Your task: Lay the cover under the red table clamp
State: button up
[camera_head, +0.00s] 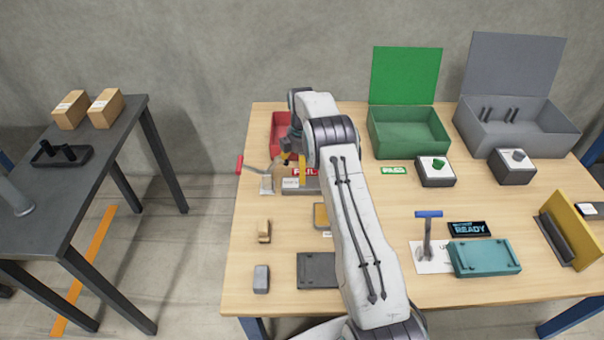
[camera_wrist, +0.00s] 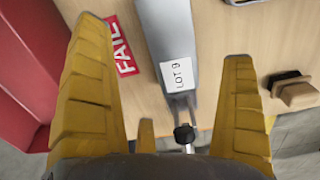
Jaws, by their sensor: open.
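The red table clamp (camera_head: 240,166) stands at the left edge of the table, its red handle sticking out left. In the wrist view its black-tipped spindle (camera_wrist: 184,133) is at the near end of a long grey piece (camera_wrist: 172,28) with a LOT 9 label. This grey piece also shows in the head view (camera_head: 311,187), partly hidden by my arm. I cannot tell for sure that it is the cover. My gripper (camera_head: 292,166) is open above the grey piece, with its yellow fingers (camera_wrist: 167,45) to either side in the picture and nothing held.
A red bin (camera_head: 279,122) and FAIL label (camera_wrist: 124,48) lie beside my gripper. A brown block (camera_head: 264,231), grey block (camera_head: 261,279) and dark plate (camera_head: 316,271) lie nearer. A blue-handled clamp (camera_head: 428,232) and teal part (camera_head: 485,258) stand right; green (camera_head: 410,130) and grey boxes (camera_head: 518,125) behind.

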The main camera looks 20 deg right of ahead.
jog(key=s+a+r+m+p, duration=0.1)
jog(key=s+a+r+m, duration=0.15)
jog(key=r, duration=0.65)
jog(key=s+a+r+m, duration=0.1)
jog(key=s+r, duration=0.2)
jog(key=r, duration=0.6)
jog(key=s+a+r+m+t, duration=0.1)
jog(key=s+a+r+m, duration=0.1)
jog(key=s+r, duration=0.25)
jog(key=s+a+r+m, duration=0.1)
jog(key=s+a+r, duration=0.2)
jog(key=s, duration=0.3)
jog(key=s+a+f+m, duration=0.1)
jog(key=s+a+m, duration=0.1)
jog(key=s, duration=0.9)
jog(key=s+a+f+m+t, duration=0.1)
jog(key=s+m, duration=0.4)
jog(key=s, duration=0.6)
jog(key=shift+s+a+f+t, duration=0.3)
jog(key=shift+s+a, duration=0.1)
jog(key=shift+a, duration=0.15)
jog(key=shift+r, duration=0.15)
jog(key=w+p+v, duration=0.2)
jog(key=p+v, duration=0.9)
jog(key=v, duration=0.1)
jog(key=shift+w+r+t, duration=0.25)
jog(key=shift+r+t, duration=0.1)
jog(key=shift+t, duration=0.05)
